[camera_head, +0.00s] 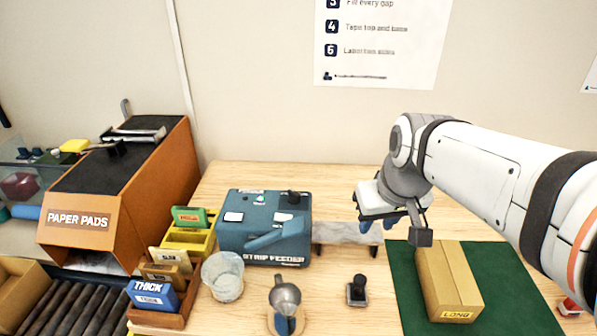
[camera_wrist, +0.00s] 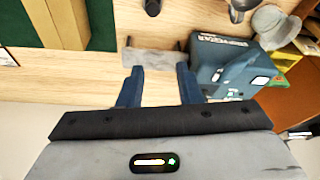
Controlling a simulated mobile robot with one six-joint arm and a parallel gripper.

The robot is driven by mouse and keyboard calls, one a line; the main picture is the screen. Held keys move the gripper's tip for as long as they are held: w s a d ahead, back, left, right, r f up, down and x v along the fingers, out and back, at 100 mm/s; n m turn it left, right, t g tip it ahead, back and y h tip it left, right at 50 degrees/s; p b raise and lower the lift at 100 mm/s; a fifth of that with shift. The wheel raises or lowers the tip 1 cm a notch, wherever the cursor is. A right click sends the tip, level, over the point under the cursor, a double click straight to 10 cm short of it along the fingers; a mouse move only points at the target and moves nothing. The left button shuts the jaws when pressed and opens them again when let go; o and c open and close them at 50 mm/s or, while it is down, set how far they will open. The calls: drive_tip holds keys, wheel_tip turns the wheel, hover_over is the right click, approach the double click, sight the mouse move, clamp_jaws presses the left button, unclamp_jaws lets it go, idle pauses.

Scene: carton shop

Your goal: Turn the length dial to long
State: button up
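The strip feeder (camera_head: 235,240) is a blue-teal box on the wooden bench. The feeder (camera_wrist: 222,60) is at the right there, apart from the fingers.
A closed carton marked LONG (camera_head: 450,280) lies on a green mat (camera_head: 515,300) at the right. An orange paper-pad dispenser (camera_head: 75,218) is at the left.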

drive_tip(key=w+a+f+n+y+b, duration=0.1)
drive_tip(key=w+a+n+b, duration=0.1)
drive_tip(key=w+a, duration=0.3)
drive_tip(key=w+a+f+n+b, duration=0.1)
drive_tip(key=w+a, duration=0.1)
drive_tip(key=w, duration=0.5)
drive_tip(key=n+y+b, duration=0.1)
drive_tip(key=n+b, duration=0.1)
drive_tip(key=n, duration=0.1)
approach(291, 190)
drive_tip(key=f, duration=0.1)
drive_tip(key=x, duration=0.7)
drive_tip(key=shift+w+a+f, duration=0.15)
drive_tip(key=shift+w+f, duration=0.15)
drive_tip(key=shift+w, duration=0.05)
clamp_jaws()
